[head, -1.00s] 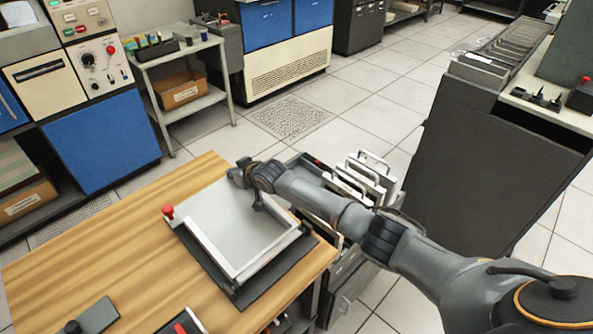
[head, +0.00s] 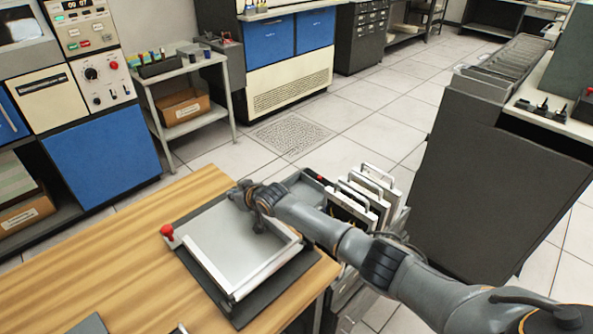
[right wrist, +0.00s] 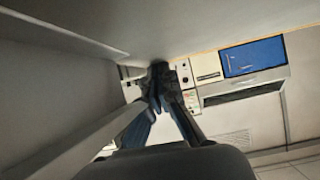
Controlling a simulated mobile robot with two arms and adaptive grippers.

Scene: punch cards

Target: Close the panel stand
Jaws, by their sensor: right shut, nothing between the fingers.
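The panel stand has a light grey panel (head: 228,240) with raised pale edges along its near and right sides. It rests over a dark base (head: 262,294) on the wooden table, with a red knob (head: 167,230) at its left corner. I cannot tell how far the panel is tilted. My right gripper (head: 239,189) is at the panel's far edge, its arm crossing the far right corner. The right wrist view shows its fingers (right wrist: 158,74) together and empty, close below a broad pale surface. Contact with the panel is unclear. My left gripper is out of view.
The table (head: 90,248) has clear wood left of the stand. Several white-handled frames (head: 365,200) stand in a rack off the table's right edge. A tall dark cabinet (head: 490,190) stands farther right. A small shelf cart (head: 190,95) stands beyond the table.

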